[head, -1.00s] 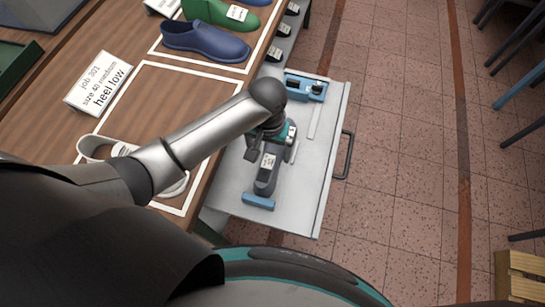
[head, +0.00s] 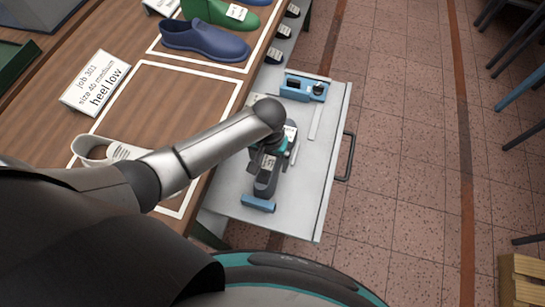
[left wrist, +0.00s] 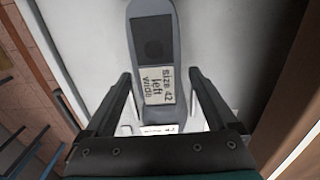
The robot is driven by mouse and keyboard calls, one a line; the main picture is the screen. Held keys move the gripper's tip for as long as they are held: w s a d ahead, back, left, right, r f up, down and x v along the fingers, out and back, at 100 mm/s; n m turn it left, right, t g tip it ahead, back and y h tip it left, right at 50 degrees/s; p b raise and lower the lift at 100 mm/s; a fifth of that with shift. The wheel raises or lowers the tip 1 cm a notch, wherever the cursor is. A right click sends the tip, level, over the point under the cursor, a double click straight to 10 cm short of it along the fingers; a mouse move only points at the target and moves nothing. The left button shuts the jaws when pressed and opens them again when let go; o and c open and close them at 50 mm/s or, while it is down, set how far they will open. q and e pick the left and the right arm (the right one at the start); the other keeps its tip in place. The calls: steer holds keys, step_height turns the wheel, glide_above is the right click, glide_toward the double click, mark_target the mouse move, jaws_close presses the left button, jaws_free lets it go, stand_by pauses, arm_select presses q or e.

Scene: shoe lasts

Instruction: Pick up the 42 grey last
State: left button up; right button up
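The grey last (head: 265,186) lies in the open metal drawer (head: 237,190), partly hidden by my left arm in the head view. In the left wrist view the grey last (left wrist: 153,45) carries a label (left wrist: 157,86) reading "size 42 left wide". My left gripper (left wrist: 158,78) is open above it. Its two fingers stand on either side of the last with visible gaps, so I see no grip. In the head view my left gripper (head: 270,148) points down over the last. My right gripper is not in view.
The drawer handle (head: 346,157) is on the right. The wooden bench holds a white shoe (head: 105,151), a blue shoe (head: 205,42) and a sign (head: 95,82).

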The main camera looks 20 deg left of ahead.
arm_select(q)
jaws_close()
stand_by(0.5)
